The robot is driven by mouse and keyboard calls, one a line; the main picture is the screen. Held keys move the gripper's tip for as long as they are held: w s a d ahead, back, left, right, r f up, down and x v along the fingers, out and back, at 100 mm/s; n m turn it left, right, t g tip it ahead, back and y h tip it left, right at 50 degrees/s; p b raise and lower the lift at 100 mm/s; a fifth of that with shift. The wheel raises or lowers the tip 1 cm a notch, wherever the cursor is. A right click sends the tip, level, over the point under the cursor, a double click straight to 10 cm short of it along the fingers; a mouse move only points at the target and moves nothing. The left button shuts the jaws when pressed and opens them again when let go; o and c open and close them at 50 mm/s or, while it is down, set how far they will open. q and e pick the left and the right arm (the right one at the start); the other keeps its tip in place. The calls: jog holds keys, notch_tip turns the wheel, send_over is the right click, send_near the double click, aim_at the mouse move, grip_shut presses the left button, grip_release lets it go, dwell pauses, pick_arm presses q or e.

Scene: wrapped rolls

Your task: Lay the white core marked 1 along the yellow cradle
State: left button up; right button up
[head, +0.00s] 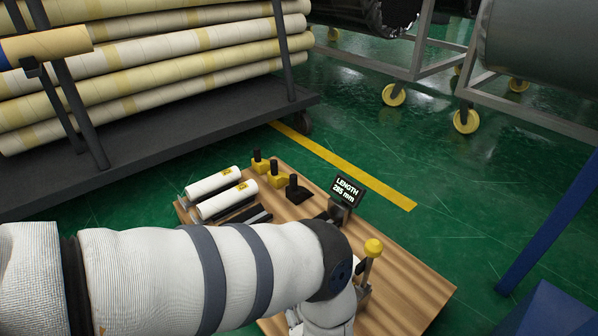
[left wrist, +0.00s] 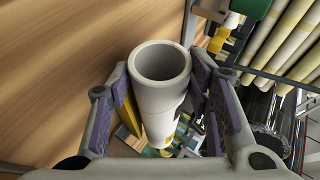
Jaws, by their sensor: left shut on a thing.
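My left gripper (left wrist: 160,95) is shut on a white hollow core (left wrist: 162,95), its open round end facing the camera between the purple-padded fingers. A dark mark shows on the core's side, but I cannot read its number. In the head view my arm hides this gripper and the core. Two other white cores (head: 212,184) (head: 224,200) with yellow labels lie side by side on the wooden table (head: 405,285); their numbers are too small to read. Small yellow supports with black posts (head: 276,180) stand beside them; I cannot tell whether these form the yellow cradle. My right gripper is not in view.
A yellow-topped post (head: 373,248) stands near my forearm. A rack of long wrapped rolls (head: 170,50) is behind at left. The table's right part is mostly bare.

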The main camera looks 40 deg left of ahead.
pick_arm(q)
jog(key=shift+f, duration=0.35)
jog(key=o, duration=1.2)
jog(key=shift+o, duration=0.2)
jog(key=shift+r, duration=0.35)
jog(key=p+v, duration=0.4)
jog(key=v, duration=0.8)
jog(key=shift+s, duration=0.1)
